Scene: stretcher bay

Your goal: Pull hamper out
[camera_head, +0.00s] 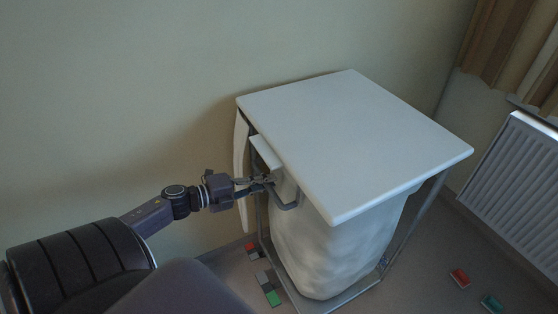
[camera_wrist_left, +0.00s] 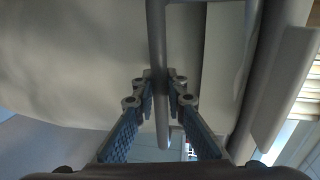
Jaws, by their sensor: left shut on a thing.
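The hamper (camera_head: 325,247) is a white bag in a grey metal frame under a flat white lid (camera_head: 350,140). It stands by the wall. A grey handle bar (camera_head: 290,205) sticks out from its left side, below the lid edge. My left gripper (camera_head: 268,181) reaches in from the left and is shut on this handle. In the left wrist view the handle bar (camera_wrist_left: 157,60) runs upright between the two fingers (camera_wrist_left: 161,95), with the pale bag (camera_wrist_left: 70,60) behind. The exact finger contact is partly hidden. My right gripper is not in view.
A white radiator (camera_head: 515,180) and a beige curtain (camera_head: 515,45) are at the right. Small red and green blocks lie on the floor left of the hamper (camera_head: 273,298) and at its right (camera_head: 460,278). The wall (camera_head: 120,90) is close behind.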

